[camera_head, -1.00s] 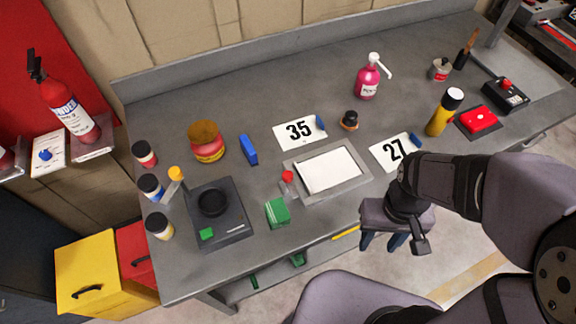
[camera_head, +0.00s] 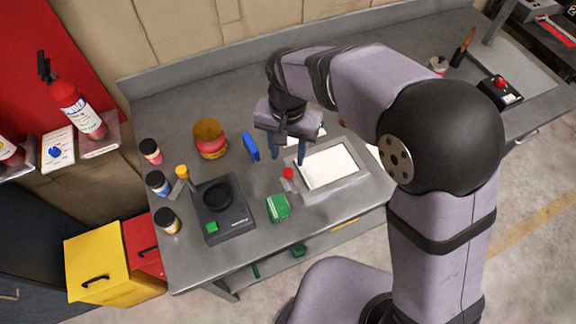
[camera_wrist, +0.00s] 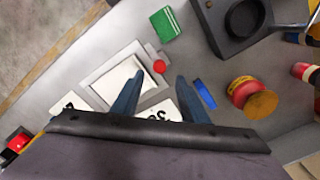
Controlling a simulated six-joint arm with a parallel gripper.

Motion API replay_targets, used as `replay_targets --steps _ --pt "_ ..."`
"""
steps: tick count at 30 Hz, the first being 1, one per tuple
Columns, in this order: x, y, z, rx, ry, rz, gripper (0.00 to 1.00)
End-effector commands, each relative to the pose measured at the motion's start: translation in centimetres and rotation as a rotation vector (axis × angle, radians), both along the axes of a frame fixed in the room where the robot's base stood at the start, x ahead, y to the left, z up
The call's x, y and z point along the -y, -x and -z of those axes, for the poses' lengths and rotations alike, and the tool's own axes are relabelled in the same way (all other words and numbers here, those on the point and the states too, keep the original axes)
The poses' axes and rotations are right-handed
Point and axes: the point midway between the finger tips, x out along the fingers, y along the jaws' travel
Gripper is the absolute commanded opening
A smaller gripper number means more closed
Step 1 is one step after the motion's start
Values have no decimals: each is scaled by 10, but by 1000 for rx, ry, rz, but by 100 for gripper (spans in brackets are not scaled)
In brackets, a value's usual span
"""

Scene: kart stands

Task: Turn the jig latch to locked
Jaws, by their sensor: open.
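The jig is a flat grey frame (camera_head: 353,185) holding a white plate (camera_head: 328,168) on the bench; it also shows in the wrist view (camera_wrist: 92,80). What looks like its latch, a small part with a red knob (camera_head: 288,173), is at the frame's left edge. In the wrist view the red knob (camera_wrist: 159,67) shows just beyond my fingertips, roughly between them. My gripper (camera_head: 285,158) is open and empty, pointing down above the bench near the knob. It is apart from the knob in the wrist view (camera_wrist: 160,78). I cannot tell the latch's exact angle.
A green box (camera_head: 278,207) stands close to the jig's left front. A black device (camera_head: 222,210) with an orange-knobbed lever (camera_head: 182,171) is further left. A blue block (camera_head: 250,147) and a red-yellow tin (camera_head: 210,140) stand behind. Number cards lie partly hidden below my gripper.

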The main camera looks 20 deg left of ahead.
Motion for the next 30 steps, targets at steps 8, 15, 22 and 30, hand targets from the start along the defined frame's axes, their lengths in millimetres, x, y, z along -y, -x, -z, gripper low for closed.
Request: replay_targets --steps 8,15,22,30 --pt "1 0 1 -1 1 64 40" --pt "1 1 18 -4 4 61 40" --pt "2 1 48 -4 4 60 40" --pt "1 1 71 -2 2 60 40"
